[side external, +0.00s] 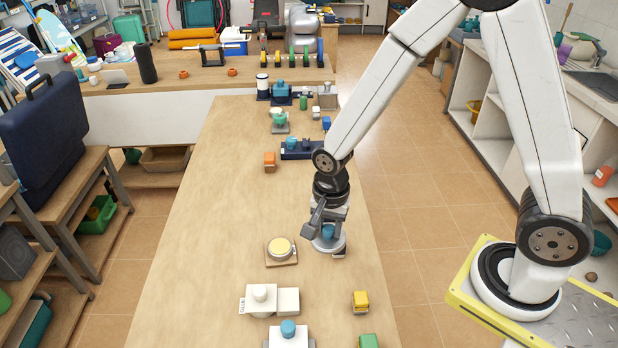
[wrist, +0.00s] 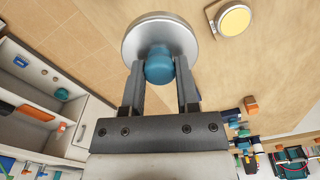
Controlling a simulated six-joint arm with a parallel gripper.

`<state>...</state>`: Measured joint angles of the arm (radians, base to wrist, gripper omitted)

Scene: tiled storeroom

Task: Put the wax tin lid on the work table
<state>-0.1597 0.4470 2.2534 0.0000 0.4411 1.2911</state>
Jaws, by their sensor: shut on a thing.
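My gripper (side external: 328,226) is shut on the blue knob of a round silver lid (side external: 322,245). In the wrist view, the fingers (wrist: 159,72) pinch the knob from both sides, and the lid (wrist: 160,32) spreads out beyond them. The lid is over the right part of the long wooden work table (side external: 220,230), near its right edge. I cannot tell how high it is above the top. An open round tin with a pale yellow filling (side external: 281,247) sits on a small wooden base left of the lid. The tin also shows at the wrist view's top right (wrist: 234,20).
A white block assembly (side external: 262,300) and a yellow block (side external: 360,300) stand nearer the camera. An orange block (side external: 270,161) and a dark tray with a teal piece (side external: 300,152) stand farther back. The table is bare left of the tin.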

